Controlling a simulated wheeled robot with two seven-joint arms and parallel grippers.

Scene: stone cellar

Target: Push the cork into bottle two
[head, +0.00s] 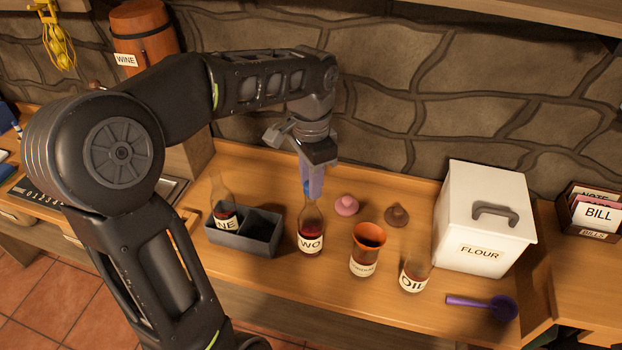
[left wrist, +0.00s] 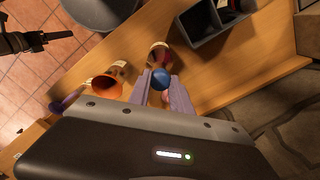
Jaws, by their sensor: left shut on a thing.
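Bottle two (head: 311,232), a clear bottle with dark red liquid and a label reading "WO", stands upright on the counter. My left gripper (head: 313,186) points down over its neck. The gripper is shut on a blue round-topped cork (head: 306,188), which also shows between the fingers in the left wrist view (left wrist: 161,78). The cork is at the bottle's mouth; the fingers partly hide this spot, so I cannot tell how deep it sits. The bottle's body (left wrist: 157,53) shows just beyond the cork in the left wrist view. My right gripper is not in view.
A grey divided rack (head: 262,240) with another bottle (head: 220,193) stands left of bottle two. An orange funnel (head: 369,236) tops a bottle to the right, near the oil bottle (head: 414,272). Pink (head: 346,205) and brown (head: 397,215) stoppers lie behind. The flour box (head: 483,222) stands further right.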

